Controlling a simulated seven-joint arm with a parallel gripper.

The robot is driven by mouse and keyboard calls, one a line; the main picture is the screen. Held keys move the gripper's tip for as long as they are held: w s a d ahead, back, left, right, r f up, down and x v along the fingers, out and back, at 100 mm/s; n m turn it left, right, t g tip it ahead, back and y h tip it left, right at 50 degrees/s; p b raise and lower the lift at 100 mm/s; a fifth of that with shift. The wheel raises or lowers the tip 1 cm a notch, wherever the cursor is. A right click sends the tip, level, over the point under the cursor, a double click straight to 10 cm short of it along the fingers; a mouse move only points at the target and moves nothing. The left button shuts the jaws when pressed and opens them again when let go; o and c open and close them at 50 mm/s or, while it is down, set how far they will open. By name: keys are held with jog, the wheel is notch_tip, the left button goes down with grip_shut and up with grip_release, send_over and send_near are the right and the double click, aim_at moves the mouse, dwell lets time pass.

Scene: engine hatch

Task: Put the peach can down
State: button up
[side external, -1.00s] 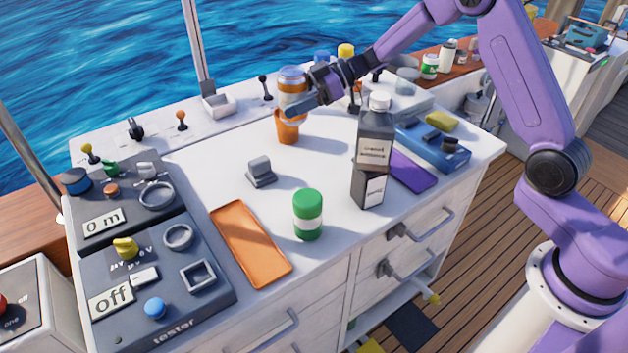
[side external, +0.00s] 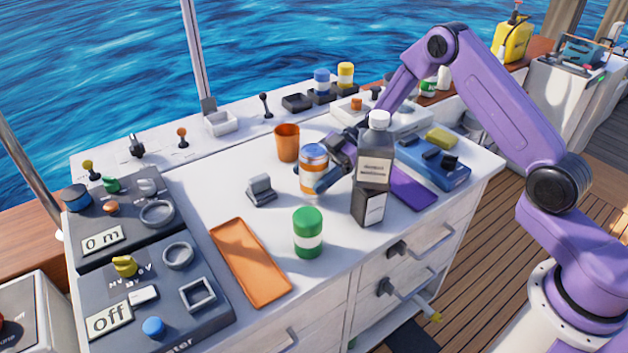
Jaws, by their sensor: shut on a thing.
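The peach can (side external: 313,171), orange with a white band and a grey top, is upright at the middle of the white counter. My gripper (side external: 326,178) is shut on it from the right side. The can's base is at or just above the counter top; I cannot tell whether it touches. The dark bottle partly hides my gripper's wrist.
An orange cup (side external: 287,143) stands behind the can. A green-and-white can (side external: 308,232) stands in front, and a dark bottle (side external: 375,155) on a dark box (side external: 369,204) is close on the right. A grey block (side external: 261,190) is at left, beyond an orange tray (side external: 250,262).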

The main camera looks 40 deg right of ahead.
jog(key=shift+f, duration=0.95)
jog(key=shift+f, duration=0.15)
jog(key=o, duration=1.3)
jog(key=shift+o, duration=0.2)
jog(key=shift+d+r, duration=0.1)
jog(key=shift+r, duration=0.1)
jog(key=v, duration=1.1)
jog(key=shift+d+r, duration=0.2)
jog(key=shift+d, duration=0.15)
